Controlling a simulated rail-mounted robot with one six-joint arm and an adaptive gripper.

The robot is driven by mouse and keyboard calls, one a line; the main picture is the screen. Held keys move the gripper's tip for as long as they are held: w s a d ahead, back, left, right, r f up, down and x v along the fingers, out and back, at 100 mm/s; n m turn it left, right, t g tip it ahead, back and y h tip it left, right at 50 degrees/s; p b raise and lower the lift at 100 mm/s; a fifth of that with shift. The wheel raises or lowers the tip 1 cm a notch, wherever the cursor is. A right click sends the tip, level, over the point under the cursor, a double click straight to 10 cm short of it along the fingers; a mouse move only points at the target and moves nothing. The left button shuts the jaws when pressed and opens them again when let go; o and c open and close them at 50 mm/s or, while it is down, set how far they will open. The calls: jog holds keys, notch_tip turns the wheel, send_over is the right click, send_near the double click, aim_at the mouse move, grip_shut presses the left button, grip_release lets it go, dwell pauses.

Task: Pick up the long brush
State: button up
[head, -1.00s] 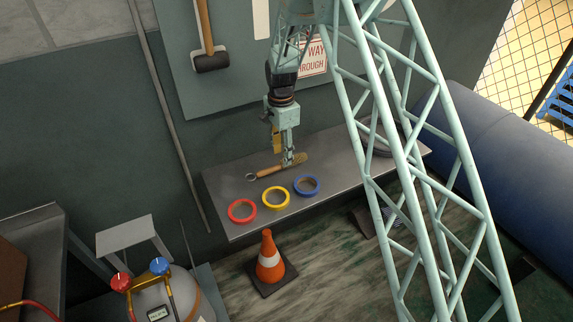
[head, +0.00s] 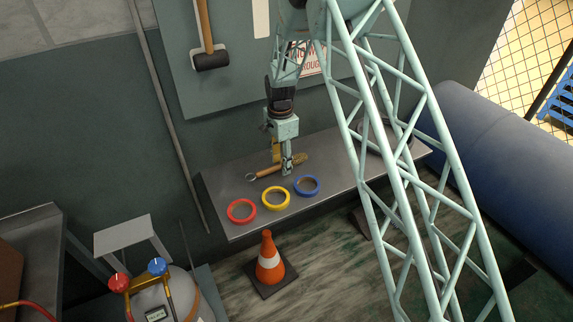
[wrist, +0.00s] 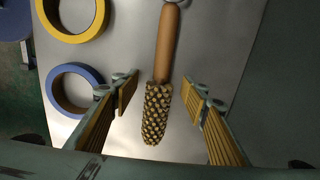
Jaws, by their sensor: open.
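The long brush (head: 297,160) lies on the grey bench, with a tan wooden handle, a bristled head and a ring at its left end. In the wrist view its bristled head (wrist: 157,113) points toward me and its handle (wrist: 168,42) runs away from me. My gripper (head: 287,172) is low over the bench at the brush. In the wrist view my gripper (wrist: 160,98) is open, with one ridged finger on each side of the bristled head and a gap on both sides. The fingers partly hide the brush in the head view.
Red (head: 241,210), yellow (head: 276,197) and blue (head: 307,186) tape rings lie in front of the brush on the bench (head: 229,188). The wall stands behind the bench. An orange cone (head: 268,262) stands on the floor in front.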

aim_at(281, 162)
jog(key=c, duration=1)
jog(key=shift+r, duration=0.15)
jog(key=shift+r+p, duration=0.45)
jog(key=shift+r, duration=1.3)
jog(key=s+a, duration=0.2)
jog(key=s, duration=0.3)
jog(key=s+a+p, duration=0.1)
jog(key=s+a, duration=0.1)
jog(key=s, duration=0.3)
jog(key=s+a+r, duration=0.1)
jog(key=s+a, duration=0.1)
jog(key=s, duration=0.3)
jog(key=shift+r, duration=0.1)
